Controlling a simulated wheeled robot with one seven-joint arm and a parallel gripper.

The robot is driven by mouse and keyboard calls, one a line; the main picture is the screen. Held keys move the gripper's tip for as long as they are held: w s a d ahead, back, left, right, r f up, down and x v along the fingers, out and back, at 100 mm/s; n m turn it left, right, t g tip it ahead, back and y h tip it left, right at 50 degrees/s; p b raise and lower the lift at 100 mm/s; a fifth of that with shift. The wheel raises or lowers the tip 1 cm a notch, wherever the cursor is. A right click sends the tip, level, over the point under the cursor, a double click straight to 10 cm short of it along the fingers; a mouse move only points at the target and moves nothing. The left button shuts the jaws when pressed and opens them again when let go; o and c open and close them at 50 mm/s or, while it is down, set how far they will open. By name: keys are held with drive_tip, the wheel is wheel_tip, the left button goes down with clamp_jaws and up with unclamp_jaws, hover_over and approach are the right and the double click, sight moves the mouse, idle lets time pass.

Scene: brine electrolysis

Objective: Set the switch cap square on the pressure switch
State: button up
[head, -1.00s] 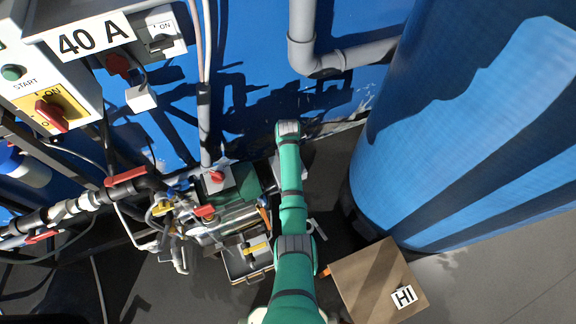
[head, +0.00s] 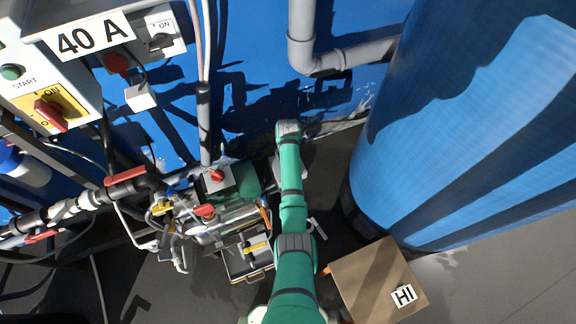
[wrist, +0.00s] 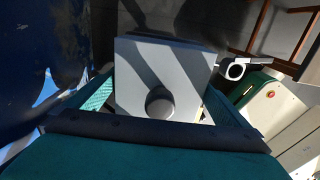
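A light grey square block, which I take to be the switch cap (wrist: 140,75), fills the middle of the wrist view. A round grey boss stands on its near side. The teal fingers of my gripper (wrist: 165,105) lie along its left and right sides and appear to grip it.
The pump (head: 245,185) with a red-knobbed grey box (head: 217,179) stands left of my arm. An open tray (head: 240,263) lies in front of it. A blue tank (head: 450,140) rises at the right, by a brown box (head: 378,282). A grey pipe (head: 345,57) crosses the blue wall.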

drive_tip(key=shift+r, duration=0.1)
wheel_tip(320, 180, up, 11)
drive_tip(key=shift+f, duration=0.15)
idle(0.4)
idle(0.4)
